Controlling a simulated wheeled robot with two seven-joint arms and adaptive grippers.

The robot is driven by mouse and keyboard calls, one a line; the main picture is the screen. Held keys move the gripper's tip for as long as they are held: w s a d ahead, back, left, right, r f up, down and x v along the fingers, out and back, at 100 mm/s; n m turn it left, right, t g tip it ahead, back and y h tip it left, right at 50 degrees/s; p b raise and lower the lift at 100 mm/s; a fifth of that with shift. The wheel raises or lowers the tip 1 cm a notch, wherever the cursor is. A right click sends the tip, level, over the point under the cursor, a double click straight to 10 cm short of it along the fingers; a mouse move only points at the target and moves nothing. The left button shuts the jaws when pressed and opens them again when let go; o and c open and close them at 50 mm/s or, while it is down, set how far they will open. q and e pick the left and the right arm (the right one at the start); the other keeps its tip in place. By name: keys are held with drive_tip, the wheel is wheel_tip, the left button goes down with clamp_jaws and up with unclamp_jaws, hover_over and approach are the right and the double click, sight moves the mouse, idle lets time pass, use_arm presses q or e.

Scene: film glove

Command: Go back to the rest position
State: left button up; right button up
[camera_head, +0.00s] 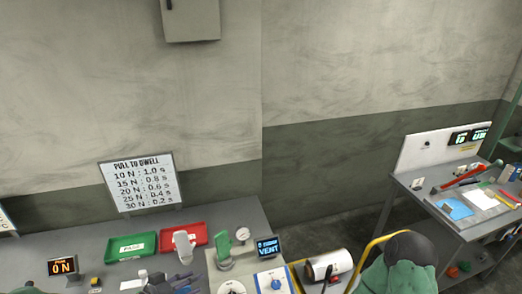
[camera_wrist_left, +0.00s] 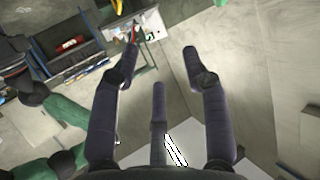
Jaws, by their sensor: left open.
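My left gripper (camera_head: 182,284) shows only in part at the bottom edge of the head view, in front of the bench. In the left wrist view its dark padded fingers (camera_wrist_left: 158,72) are spread apart, with nothing between them. My right gripper cannot be made out in either view. A green and black arm part of mine (camera_head: 402,268) stands at the bottom right of the head view.
The bench holds a green tray (camera_head: 118,249), a red tray (camera_head: 196,232), a force display (camera_head: 62,267), a gauge fixture (camera_head: 242,234) and a vent display (camera_head: 267,247). A sign (camera_head: 140,183) stands behind. A side table (camera_head: 420,193) with tools is at right.

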use_arm(q)
drive_tip(key=s+d+f+n+g+y, duration=0.1)
drive_tip(key=d+f+n+g+y, duration=0.25)
drive_tip(key=f+n, duration=0.9)
drive_tip(key=s+d+f+g+y, duration=0.1)
drive_tip(key=s+d+f+g, duration=0.2)
drive_tip(key=s+f, duration=0.5)
drive_tip(key=s+d+f+g+y, duration=0.1)
drive_tip(key=s+d+f+g, duration=0.2)
drive_tip(key=s+f, duration=0.55)
wheel_tip(320, 180, down, 17)
drive_tip(key=w+d+m+b, duration=0.1)
drive_tip(key=b, duration=1.7)
drive_tip(key=shift+w+r+b, duration=0.15)
drive_tip(key=shift+w+b, duration=0.25)
use_arm(e)
wheel_tip(320, 180, down, 19)
drive_tip(key=shift+w, duration=0.3)
